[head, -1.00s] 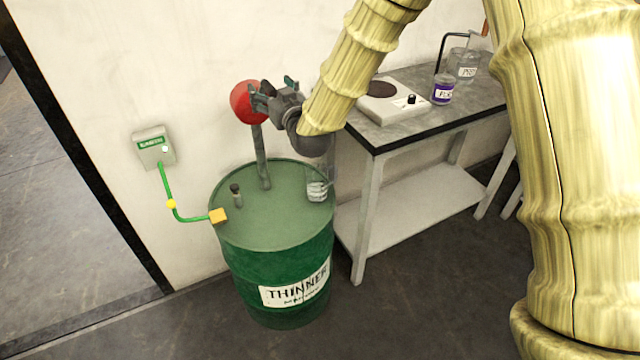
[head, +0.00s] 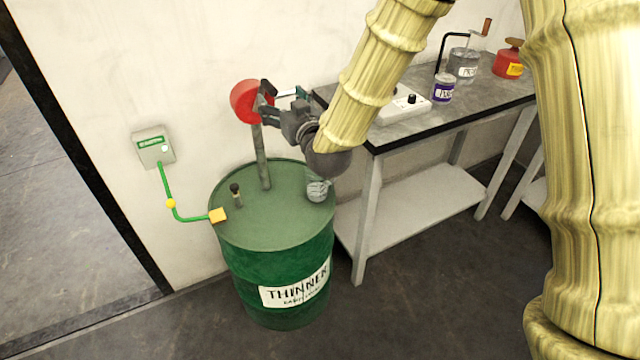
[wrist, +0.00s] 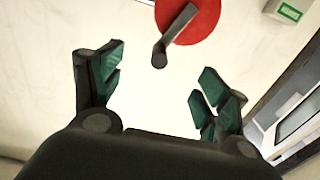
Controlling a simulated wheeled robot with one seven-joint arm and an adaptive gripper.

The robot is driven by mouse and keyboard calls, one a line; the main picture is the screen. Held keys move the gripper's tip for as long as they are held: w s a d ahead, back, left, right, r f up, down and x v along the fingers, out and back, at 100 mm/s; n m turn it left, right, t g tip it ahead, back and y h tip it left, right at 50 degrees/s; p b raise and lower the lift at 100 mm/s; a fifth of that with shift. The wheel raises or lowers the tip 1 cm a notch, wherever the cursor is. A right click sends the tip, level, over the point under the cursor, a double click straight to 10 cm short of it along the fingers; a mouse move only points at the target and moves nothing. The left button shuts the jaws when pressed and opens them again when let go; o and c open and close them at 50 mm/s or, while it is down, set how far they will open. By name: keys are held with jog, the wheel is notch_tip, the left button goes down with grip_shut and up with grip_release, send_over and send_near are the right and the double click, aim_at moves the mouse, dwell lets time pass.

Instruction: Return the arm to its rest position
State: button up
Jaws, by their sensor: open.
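My gripper (head: 284,100) is open and empty. In the head view it is above the green thinner drum (head: 275,260), close to the red round pump top (head: 246,101) on its grey post, and partly overlaps it. In the wrist view the two green-padded fingers of my gripper (wrist: 155,90) are spread apart with nothing between them. The red disc (wrist: 190,18) with its dark crank handle (wrist: 168,42) lies beyond the fingertips. I cannot tell from the head view how far apart gripper and disc are.
A green wire with a yellow clamp (head: 217,216) runs from a wall box (head: 154,147).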

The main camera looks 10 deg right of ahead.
dwell(0.4)
jog(key=s+d+f+m+g+h+p, duration=0.1)
jog(key=s+d+f+g, duration=0.2)
jog(key=s+f, duration=0.55)
jog(key=s+d+f+g+h+p, duration=0.1)
jog(key=s+d+f+g, duration=0.2)
jog(key=f, duration=1)
jog(key=s+d+f+m+g+h, duration=0.1)
jog(key=s+d+f+g, duration=0.2)
jog(key=s+f, duration=0.5)
jog(key=s+d+f+g+h, duration=0.1)
jog(key=s+d+f+g, duration=0.1)
jog(key=s+f, duration=0.3)
jog(key=s+d+f+m+g+p, duration=0.1)
jog(key=s+d+f+g, duration=0.2)
jog(key=s, duration=1.1)
jog(key=s+d+f+m+g+h+p, duration=0.1)
jog(key=s+d+f+g, duration=0.2)
jog(key=s+f, duration=0.5)
jog(key=shift+s+d+h, duration=0.3)
jog(key=shift+s+d, duration=0.5)
jog(key=shift+s, duration=0.3)
